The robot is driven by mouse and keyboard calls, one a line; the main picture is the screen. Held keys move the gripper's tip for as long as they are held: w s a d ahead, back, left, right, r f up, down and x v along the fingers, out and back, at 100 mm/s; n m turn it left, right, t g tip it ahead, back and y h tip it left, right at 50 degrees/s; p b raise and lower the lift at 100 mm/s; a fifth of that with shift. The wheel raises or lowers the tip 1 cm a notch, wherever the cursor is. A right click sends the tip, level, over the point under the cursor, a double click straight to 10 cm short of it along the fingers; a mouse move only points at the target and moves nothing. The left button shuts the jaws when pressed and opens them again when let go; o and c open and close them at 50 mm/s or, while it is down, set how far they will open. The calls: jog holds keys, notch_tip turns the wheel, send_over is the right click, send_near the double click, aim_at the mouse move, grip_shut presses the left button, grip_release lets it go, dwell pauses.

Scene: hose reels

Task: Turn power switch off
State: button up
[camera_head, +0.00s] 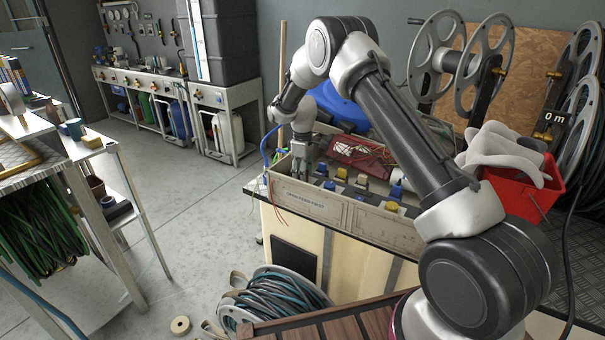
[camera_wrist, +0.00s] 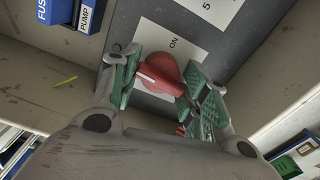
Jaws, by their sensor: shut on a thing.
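The power switch is a red rotary knob (camera_wrist: 160,75) with a white pointer mark, on a grey panel (camera_wrist: 138,22) in the wrist view. The word ON is printed on a white label (camera_wrist: 177,47) beside it. The white mark lies on the left side of the knob, away from the printed ON. My gripper (camera_wrist: 158,84) has its green pads on both sides of the knob and is shut on it. In the head view my gripper (camera_head: 299,166) reaches down into the far left end of a long grey tray (camera_head: 300,197); the knob is hidden there.
In the wrist view, blue labelled blocks marked FUSE (camera_wrist: 53,10) and PUMP (camera_wrist: 88,15) stand near the knob, close to the tray wall.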

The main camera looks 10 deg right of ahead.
jog(key=shift+n, duration=0.6)
jog(key=o, duration=0.8)
notch_tip(320, 180, up, 12)
dwell(0.4)
